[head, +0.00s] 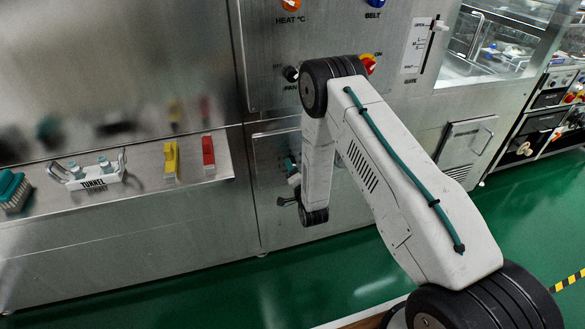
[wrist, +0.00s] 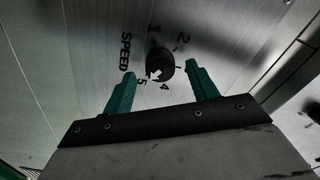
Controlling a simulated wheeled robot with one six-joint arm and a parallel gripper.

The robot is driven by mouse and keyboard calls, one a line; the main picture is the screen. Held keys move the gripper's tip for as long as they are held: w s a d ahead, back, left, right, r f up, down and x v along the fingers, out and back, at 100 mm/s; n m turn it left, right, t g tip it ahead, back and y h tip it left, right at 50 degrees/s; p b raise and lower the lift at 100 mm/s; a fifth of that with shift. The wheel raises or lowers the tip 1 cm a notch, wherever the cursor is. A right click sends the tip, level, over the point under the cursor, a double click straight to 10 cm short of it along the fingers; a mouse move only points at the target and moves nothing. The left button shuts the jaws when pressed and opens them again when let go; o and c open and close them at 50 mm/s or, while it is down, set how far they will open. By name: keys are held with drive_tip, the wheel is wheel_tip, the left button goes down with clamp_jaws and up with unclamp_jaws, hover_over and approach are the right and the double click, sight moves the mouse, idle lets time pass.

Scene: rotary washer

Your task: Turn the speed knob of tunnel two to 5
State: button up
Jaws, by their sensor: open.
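The speed knob (wrist: 160,62) is a round black knob on a metal panel in the wrist view, with SPEED lettered at its left and numbers around it. The knob lies between and just beyond the fingertips, with gaps on both sides and no visible grip. In the head view my arm hides this knob; no tunnel label for it shows.
Heat and belt knobs and a red-yellow switch (head: 369,64) sit on the upper panel. Green floor is open at the front.

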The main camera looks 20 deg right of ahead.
drive_tip(key=s, duration=0.6)
drive_tip(key=shift+s, duration=0.1)
drive_tip(key=s+f+n+g, duration=0.3)
drive_tip(key=f+g, duration=0.3)
drive_tip(key=f, duration=0.3)
drive_tip(key=s+r+n+g, duration=0.2)
drive_tip(key=s+n+g, duration=0.1)
drive_tip(key=s+g, duration=0.15)
drive_tip(key=s+d+r+n+g, duration=0.1)
drive_tip(key=s+r+n+g, duration=0.1)
drive_tip(key=s+r, duration=0.9)
drive_tip(key=s+d+r+n+g, duration=0.1)
drive_tip(key=s+r+n+g, duration=0.1)
drive_tip(key=s+r, duration=0.9)
drive_tip(key=s+d+r+n+g, duration=0.1)
drive_tip(key=s+r, duration=1)
drive_tip(key=r, duration=1.4)
drive_tip(key=shift+s+n+g, duration=0.2)
drive_tip(key=shift+n+g, duration=0.35)
drive_tip(key=shift+n, duration=0.05)
